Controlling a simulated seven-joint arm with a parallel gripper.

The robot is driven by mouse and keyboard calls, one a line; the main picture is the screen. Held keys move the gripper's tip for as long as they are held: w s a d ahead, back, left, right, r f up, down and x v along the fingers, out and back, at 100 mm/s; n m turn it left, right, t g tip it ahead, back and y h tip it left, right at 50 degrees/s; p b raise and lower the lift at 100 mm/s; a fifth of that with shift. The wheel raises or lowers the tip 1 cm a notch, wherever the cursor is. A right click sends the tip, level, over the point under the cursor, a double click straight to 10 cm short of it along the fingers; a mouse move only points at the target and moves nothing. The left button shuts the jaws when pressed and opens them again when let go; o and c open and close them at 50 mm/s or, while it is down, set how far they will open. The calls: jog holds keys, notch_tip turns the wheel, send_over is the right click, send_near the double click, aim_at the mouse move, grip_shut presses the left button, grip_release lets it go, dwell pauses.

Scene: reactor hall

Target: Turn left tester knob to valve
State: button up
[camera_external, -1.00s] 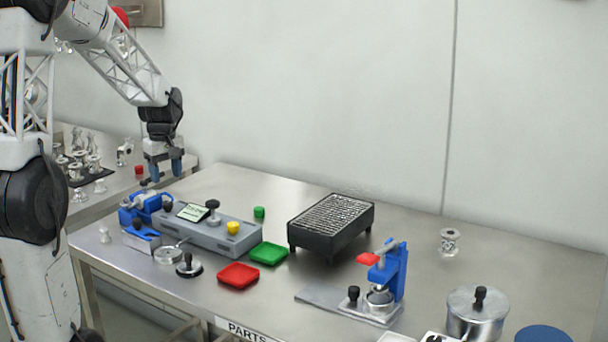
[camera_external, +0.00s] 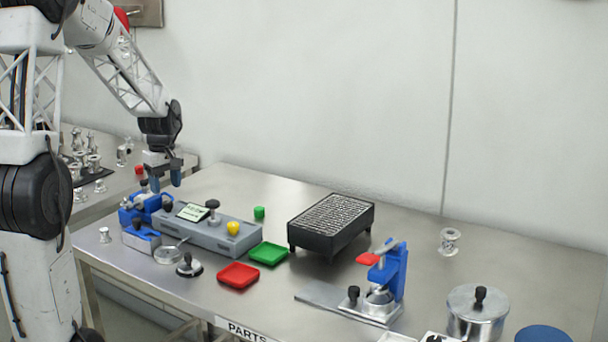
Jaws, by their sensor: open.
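The tester (camera_external: 205,238) is a long grey box on the near table. It has a small tilted display (camera_external: 194,211), a dark-topped knob (camera_external: 213,206) and a yellow knob (camera_external: 233,228). At its left end is a blue fixture (camera_external: 143,207) with small dark knobs, one of them beside the display (camera_external: 168,203). I cannot tell which knob is the left one or read its setting. My gripper (camera_external: 166,182) points down, open and empty, just above the blue fixture. Its blue fingertips appear apart from the knobs, though the gap is hard to judge.
A red tray (camera_external: 238,275) and a green tray (camera_external: 268,253) lie in front of the tester. A black grated box (camera_external: 331,226) stands to the right, with a blue press (camera_external: 389,273) and a lidded metal pot (camera_external: 476,312) beyond. Metal parts crowd the back-left table.

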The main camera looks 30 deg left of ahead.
aim_at(167, 202)
jog(key=shift+f, duration=2.55)
jog(key=c, duration=0.9)
